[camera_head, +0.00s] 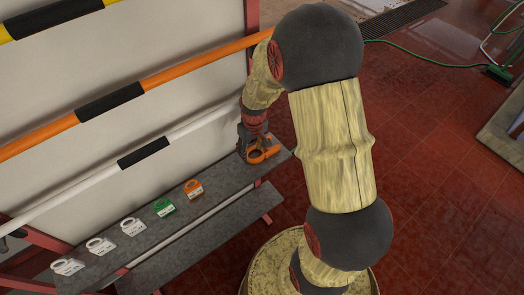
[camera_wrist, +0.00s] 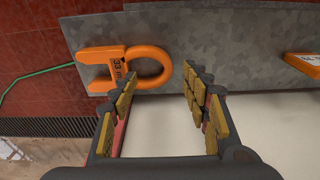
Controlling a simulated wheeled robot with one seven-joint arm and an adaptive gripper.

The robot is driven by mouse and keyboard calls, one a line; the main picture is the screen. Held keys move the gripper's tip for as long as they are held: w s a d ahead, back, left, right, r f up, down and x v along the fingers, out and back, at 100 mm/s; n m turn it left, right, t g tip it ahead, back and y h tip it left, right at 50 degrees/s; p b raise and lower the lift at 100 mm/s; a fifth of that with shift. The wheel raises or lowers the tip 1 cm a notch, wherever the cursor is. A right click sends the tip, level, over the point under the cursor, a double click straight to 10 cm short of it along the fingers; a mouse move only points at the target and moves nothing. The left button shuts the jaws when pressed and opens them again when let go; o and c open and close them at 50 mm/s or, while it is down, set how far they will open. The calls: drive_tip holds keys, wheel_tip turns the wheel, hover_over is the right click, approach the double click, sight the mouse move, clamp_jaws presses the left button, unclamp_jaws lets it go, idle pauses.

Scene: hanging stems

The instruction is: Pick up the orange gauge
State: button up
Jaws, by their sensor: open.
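The orange gauge (camera_wrist: 148,52) is a flat ring with a forked end and a "33" label. It lies at the end of the grey shelf, and in the head view the gauge (camera_head: 264,155) shows just below my gripper (camera_head: 255,134). In the wrist view my gripper (camera_wrist: 163,84) is open and empty, its padded fingers pointing toward the shelf. The ring's closed side shows between and just beyond the fingertips; the left fingertip overlaps its lower edge in the picture. I cannot tell whether they touch.
A second, smaller-looking orange gauge (camera_head: 194,189) lies farther along the shelf (camera_head: 226,175), then a green one (camera_head: 163,207) and several white ones (camera_head: 101,246). Orange (camera_head: 180,70) and white (camera_head: 190,125) rails run along the wall behind.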

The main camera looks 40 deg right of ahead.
sight(250, 155)
drive_tip(key=f, duration=0.1)
drive_tip(key=f+b, duration=0.1)
drive_tip(key=f, duration=0.3)
drive_tip(key=shift+w+b, duration=0.4)
drive_tip(key=c, duration=1.2)
drive_tip(key=shift+r, duration=0.1)
clamp_jaws()
